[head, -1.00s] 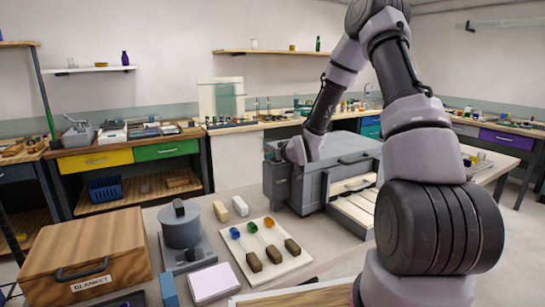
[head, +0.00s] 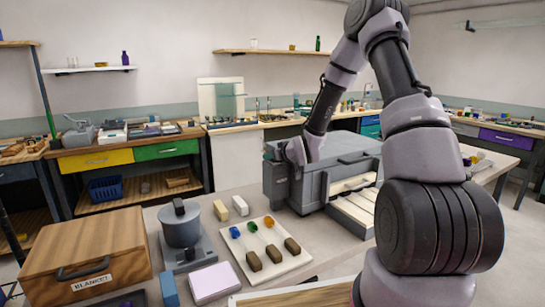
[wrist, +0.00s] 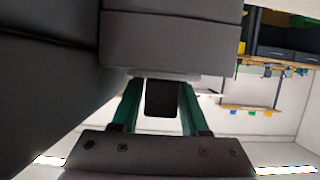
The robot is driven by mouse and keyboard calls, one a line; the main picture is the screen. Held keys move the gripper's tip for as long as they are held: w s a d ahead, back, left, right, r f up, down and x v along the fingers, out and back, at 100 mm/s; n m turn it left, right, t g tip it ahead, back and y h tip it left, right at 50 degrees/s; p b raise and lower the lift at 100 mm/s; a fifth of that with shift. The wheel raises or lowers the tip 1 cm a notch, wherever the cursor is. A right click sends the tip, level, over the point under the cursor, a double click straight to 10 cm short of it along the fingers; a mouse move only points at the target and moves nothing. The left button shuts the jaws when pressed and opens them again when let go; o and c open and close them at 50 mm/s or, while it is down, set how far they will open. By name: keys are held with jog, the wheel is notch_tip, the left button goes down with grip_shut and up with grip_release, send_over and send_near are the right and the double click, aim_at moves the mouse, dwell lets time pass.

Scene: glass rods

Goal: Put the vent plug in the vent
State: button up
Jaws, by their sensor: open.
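The grey kiln-like box (head: 345,155) stands at the back of the near table. My arm reaches to its left end, and in the head view my gripper is hidden by the arm and the box. In the wrist view my gripper (wrist: 160,88) is open, with one green finger on either side of a dark block (wrist: 163,100). The block may be the vent plug. I cannot tell whether the fingers touch it or whether it sits in an opening. Grey faces of the box (wrist: 170,45) fill the upper part of the wrist view. I see no vent hole.
A white board (head: 262,262) with coloured glass rods and brown blocks lies in front of the box. A grey cylinder device (head: 181,228), pale blocks (head: 240,206), a wooden blanket box (head: 90,255) and a pink-white pad (head: 213,283) stand to its left.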

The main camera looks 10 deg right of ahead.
jog(key=shift+s+d, duration=0.1)
jog(key=shift+s, duration=0.2)
jog(key=s+d+r+m+g+h, duration=0.2)
jog(key=s+d+r, duration=0.2)
jog(key=s+r, duration=0.6)
jog(key=s+d+r+m+g+h, duration=0.15)
jog(key=s+d+r, duration=0.25)
jog(key=s+r, duration=0.6)
jog(key=s+a+r+m+g, duration=0.1)
jog(key=s+r+m, duration=0.1)
jog(key=s, duration=0.8)
jog(key=s+a+r+m+g+y, duration=0.1)
jog(key=s+r, duration=0.3)
jog(key=s, duration=0.5)
jog(key=shift+s+a+m, duration=0.25)
jog(key=shift+s+m, duration=0.15)
jog(key=shift+m, duration=0.25)
